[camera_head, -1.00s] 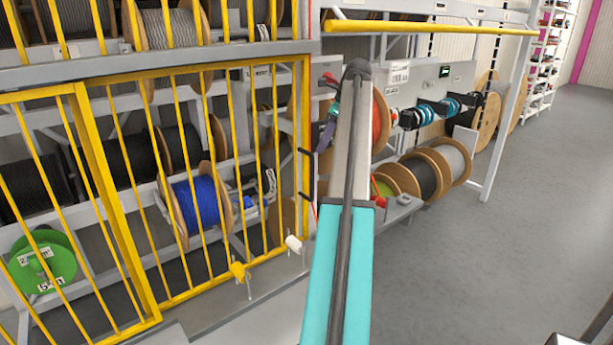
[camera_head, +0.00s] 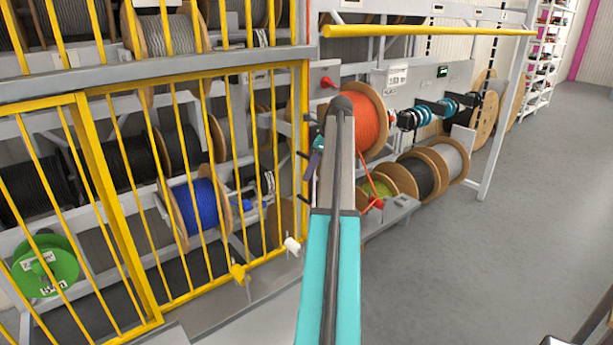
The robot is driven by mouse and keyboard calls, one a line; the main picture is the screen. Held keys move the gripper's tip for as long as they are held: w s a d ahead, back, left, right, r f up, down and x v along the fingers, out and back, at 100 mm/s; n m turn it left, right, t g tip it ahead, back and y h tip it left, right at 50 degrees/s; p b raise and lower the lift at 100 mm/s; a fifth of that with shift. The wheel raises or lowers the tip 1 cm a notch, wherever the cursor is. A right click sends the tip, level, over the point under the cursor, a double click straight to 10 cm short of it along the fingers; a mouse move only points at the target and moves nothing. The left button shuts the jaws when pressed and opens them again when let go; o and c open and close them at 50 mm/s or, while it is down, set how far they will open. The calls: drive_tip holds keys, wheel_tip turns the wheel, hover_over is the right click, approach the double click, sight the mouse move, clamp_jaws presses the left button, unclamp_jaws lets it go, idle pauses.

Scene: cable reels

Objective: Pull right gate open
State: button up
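The right gate (camera_head: 303,95) is a yellow barred frame in front of the lower reels, left of the middle of the head view. It looks closed, its frame in line with the rack front. A dark handle (camera_head: 303,155) sits on its right edge. My arm reaches up from the bottom middle. My gripper (camera_head: 314,160), dark with a teal part, is left of the arm's far end, close beside the handle. The arm partly hides it. I cannot tell whether it touches the handle, or whether its fingers are open.
A second yellow gate panel (camera_head: 82,170) adjoins on the left. Behind the bars are a blue cable reel (camera_head: 200,205) and a green reel (camera_head: 47,265). An orange reel (camera_head: 368,120) stands on the open rack right of the arm. The grey floor (camera_head: 460,260) at right is clear.

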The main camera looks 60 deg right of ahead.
drive_tip(key=shift+p+x, duration=0.4)
drive_tip(key=shift+x, duration=1.45)
drive_tip(key=shift+c, duration=0.4)
clamp_jaws()
drive_tip(key=shift+d, duration=0.1)
